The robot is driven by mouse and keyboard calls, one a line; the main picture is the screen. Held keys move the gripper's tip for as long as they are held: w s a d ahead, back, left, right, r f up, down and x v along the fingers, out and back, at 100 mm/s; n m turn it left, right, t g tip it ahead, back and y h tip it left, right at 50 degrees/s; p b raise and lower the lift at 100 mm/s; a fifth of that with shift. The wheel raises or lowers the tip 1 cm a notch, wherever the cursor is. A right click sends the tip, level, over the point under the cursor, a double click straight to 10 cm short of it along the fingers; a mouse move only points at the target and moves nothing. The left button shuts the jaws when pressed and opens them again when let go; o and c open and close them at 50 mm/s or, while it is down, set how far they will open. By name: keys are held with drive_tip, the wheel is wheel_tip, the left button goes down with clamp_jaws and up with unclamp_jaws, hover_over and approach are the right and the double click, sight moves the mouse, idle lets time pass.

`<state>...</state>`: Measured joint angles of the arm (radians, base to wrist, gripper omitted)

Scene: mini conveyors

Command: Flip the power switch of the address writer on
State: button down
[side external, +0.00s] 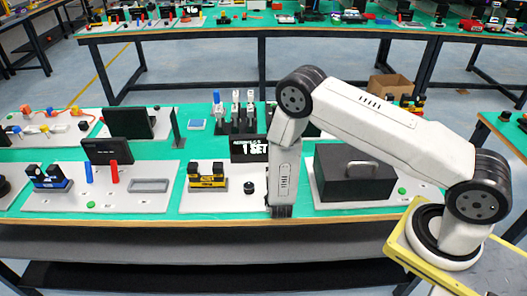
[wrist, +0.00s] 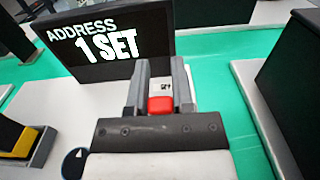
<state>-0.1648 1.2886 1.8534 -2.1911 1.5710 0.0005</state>
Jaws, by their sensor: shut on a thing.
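The address writer's black display (wrist: 112,42) stands upright and reads "ADDRESS 1 SET". It also shows in the side external view (side external: 248,148), partly behind my arm. My gripper (wrist: 160,82) points at the base in front of the display, with a grey finger on each side of a small red switch (wrist: 160,105). A pale piece with small dark marks (wrist: 164,86) also shows between the fingers. The jaws are shut on the switch, whose tilt I cannot tell. In the side external view my gripper (side external: 280,211) is low at the table's front edge, and the switch is hidden.
A black knob (side external: 249,187) and a yellow-black block (side external: 207,177) sit left of my gripper. A black box with a handle (side external: 350,187) stands close on the right. Bare green table (wrist: 222,85) shows between the writer and the box.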

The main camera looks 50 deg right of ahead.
drive_tip(key=shift+s+a+t+h, duration=0.2)
drive_tip(key=shift+t+h, duration=0.1)
idle(0.4)
drive_tip(key=shift+c, duration=2.4)
unclamp_jaws()
drive_tip(key=shift+a, duration=0.1)
drive_tip(key=shift+v, duration=3.85)
